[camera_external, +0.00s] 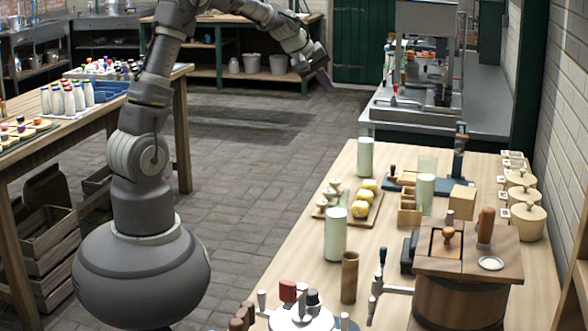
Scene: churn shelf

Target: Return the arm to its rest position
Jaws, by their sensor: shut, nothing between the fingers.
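My arm rises from its round grey base at the left and bends over at the top of the picture. My gripper (325,77) hangs at the upper middle, over the stone floor and left of the metal counter. It is shut and holds nothing. It is apart from every table and object. The upper bend of the arm is partly cut off by the top edge.
A wooden table (290,262) at the right bears glass cylinders, a wooden churn (462,300) and lidded pots (528,222). A left table (180,72) bears milk bottles (68,100). Buckets (279,64) stand on a back shelf. Open floor (245,160) lies between the tables.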

